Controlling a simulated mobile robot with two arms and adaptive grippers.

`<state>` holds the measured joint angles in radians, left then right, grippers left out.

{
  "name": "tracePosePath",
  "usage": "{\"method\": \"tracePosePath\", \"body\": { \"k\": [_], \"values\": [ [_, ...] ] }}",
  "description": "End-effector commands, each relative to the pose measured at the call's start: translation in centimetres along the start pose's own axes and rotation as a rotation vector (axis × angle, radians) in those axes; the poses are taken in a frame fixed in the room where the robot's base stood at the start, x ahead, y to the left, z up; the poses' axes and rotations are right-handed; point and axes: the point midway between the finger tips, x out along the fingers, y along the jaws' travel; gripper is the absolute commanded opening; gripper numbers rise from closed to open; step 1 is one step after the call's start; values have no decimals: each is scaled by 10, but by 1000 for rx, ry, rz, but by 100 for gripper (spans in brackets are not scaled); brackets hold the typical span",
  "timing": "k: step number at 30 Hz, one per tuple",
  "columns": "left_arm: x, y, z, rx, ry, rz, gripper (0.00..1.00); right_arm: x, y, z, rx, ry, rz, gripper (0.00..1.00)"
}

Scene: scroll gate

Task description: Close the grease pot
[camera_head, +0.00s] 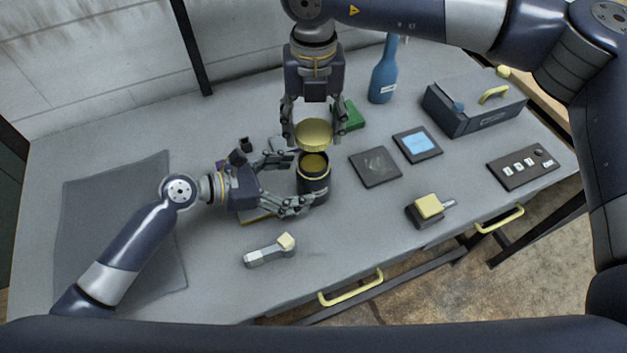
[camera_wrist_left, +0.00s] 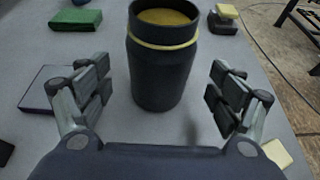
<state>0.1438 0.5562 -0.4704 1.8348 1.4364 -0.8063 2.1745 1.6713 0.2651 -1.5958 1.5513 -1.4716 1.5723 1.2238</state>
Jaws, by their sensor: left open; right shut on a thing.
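The grease pot (camera_head: 314,184) is a dark upright cylinder with a yellow band, standing open on the table. Yellow grease shows inside its mouth. The pot also shows in the left wrist view (camera_wrist_left: 160,70), between the spread fingers of my left gripper (camera_wrist_left: 172,95). My left gripper (camera_head: 290,182) is open around the pot from the left, with gaps to it on both sides in the wrist view. The yellow lid (camera_head: 313,134) is held by my right gripper (camera_head: 314,132), which is shut on it just above the pot's mouth. The lid looks apart from the pot.
Right of the pot lie two dark square plates (camera_head: 375,167). A blue bottle (camera_head: 383,75), a green block (camera_head: 350,116) and a dark toolbox (camera_head: 474,105) stand farther back. A yellow-topped block (camera_head: 429,207) and a grey tool (camera_head: 270,251) lie near the front edge.

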Motion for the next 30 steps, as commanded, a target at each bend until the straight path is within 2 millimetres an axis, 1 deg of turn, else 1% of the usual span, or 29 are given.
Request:
{"method": "tracePosePath", "body": {
  "k": [1, 3, 6, 9, 13, 21, 22, 23, 24, 26, 27, 29, 30],
  "values": [
    [10, 0, 1, -2, -3, 0, 85, 0, 0, 0, 0, 0, 0, 51],
    [22, 0, 1, -1, -2, 0, 85, 0, 0, 0, 0, 0, 0, 51],
    [35, 0, 0, -1, 0, 0, 85, 0, 0, 0, 0, 0, 0, 51],
    [44, 1, 0, -1, -1, 1, 85, 0, 0, 0, 0, 0, 0, 51],
    [50, 0, 0, 1, 1, 1, 85, 0, 0, 0, 0, 0, 0, 51],
    [50, 0, 0, 1, 1, 1, 85, 0, 0, 0, 0, 0, 0, 51],
    [50, 0, 0, 1, 1, 1, 83, 0, 0, 0, 0, 0, 0, 51],
    [50, 0, 0, 1, 1, 1, 76, 0, 0, 0, 0, 0, 0, 51],
    [50, 0, 0, 1, 1, 1, 67, 0, 0, 0, 0, 0, 0, 51],
    [50, 0, 0, 1, 1, 1, 53, 0, 0, 0, 0, 0, 0, 51],
    [50, 0, 0, 1, 1, 1, 44, 0, 0, 0, 0, 0, 0, 51],
    [50, 0, 0, 1, 1, 1, 31, 0, 0, 0, 0, 0, 0, 51],
    [50, 0, 0, 1, 1, 0, 22, 0, 0, 0, 0, 0, 0, 51]
  ]
}}
